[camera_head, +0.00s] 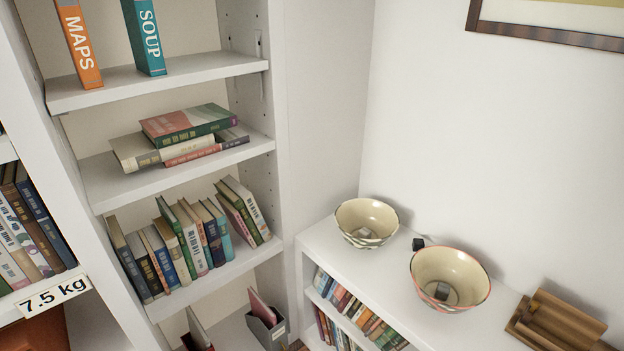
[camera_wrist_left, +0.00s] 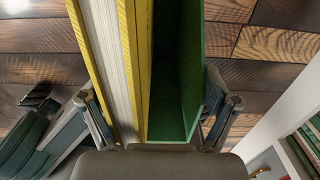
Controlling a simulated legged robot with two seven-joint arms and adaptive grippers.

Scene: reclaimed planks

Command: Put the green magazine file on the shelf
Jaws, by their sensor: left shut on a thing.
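The green magazine file (camera_wrist_left: 205,62) fills the middle of the left wrist view, with yellow-covered books or magazines (camera_wrist_left: 108,50) inside its left part. My left gripper (camera_wrist_left: 155,112) is shut on the file, a finger on each side. The file and both grippers are out of the head view. The white bookcase (camera_head: 279,120) stands there at left. Its top visible shelf (camera_head: 190,70) holds an orange MAPS file (camera_head: 78,42) and a teal SOUP file (camera_head: 144,38), with bare board to their right.
Lower shelves hold lying books (camera_head: 185,125), a row of upright books (camera_head: 190,240) and a grey file (camera_head: 270,328). A low white bookcase (camera_head: 330,248) at right carries two bowls (camera_head: 365,220) and a wooden rack (camera_head: 560,322). A "7.5 kg" label (camera_head: 54,297) is at left.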

